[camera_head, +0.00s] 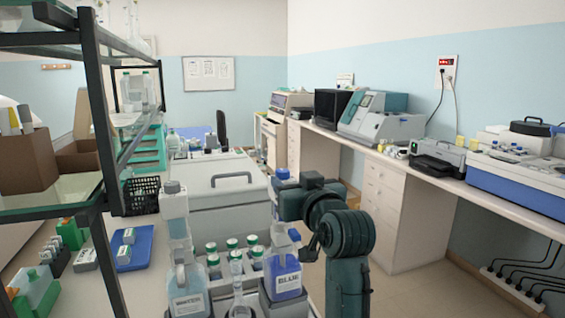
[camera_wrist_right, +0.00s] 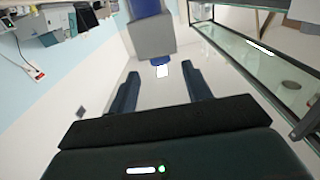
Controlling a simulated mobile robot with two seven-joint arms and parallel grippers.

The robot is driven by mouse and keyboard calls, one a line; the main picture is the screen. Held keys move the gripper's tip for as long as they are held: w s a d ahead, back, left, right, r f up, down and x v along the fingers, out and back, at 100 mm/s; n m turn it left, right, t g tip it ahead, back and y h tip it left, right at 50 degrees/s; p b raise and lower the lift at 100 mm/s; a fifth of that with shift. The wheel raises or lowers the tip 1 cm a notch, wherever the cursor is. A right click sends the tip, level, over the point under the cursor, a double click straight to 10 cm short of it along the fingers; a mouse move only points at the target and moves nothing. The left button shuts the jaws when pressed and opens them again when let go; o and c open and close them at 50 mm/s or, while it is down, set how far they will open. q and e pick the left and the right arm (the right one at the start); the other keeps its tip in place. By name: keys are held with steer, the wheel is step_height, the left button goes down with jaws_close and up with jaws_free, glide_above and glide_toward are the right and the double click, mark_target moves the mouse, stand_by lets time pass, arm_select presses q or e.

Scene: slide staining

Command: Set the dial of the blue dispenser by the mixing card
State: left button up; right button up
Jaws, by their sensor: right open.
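The blue dispenser (camera_head: 284,281), a bottle of blue liquid labelled BLUE, stands in the rack at the bottom centre of the head view. Its upper part is partly hidden by my right gripper (camera_head: 286,205). In the right wrist view my right gripper (camera_wrist_right: 163,88) is open, with nothing between its fingers. A grey block with a blue part (camera_wrist_right: 150,38) and a small white patch lies ahead of the fingertips, apart from them; it looks like the dispenser's top. The dial's setting is not readable. I cannot identify the mixing card. My left gripper is not in view.
A dispenser labelled WATER (camera_head: 187,290) stands left of the blue one. Several green-capped bottles (camera_head: 232,245) stand between them. A dark-framed glass shelf (camera_head: 103,120) rises at left. A blue tray (camera_head: 137,250) lies on the left bench. Instruments line the right-hand counter (camera_head: 415,172).

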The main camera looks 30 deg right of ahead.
mark_target(285, 175)
steer(key=p+x, duration=0.1)
steer(key=x, duration=0.5)
steer(key=shift+w, duration=0.3)
steer(key=c, duration=1)
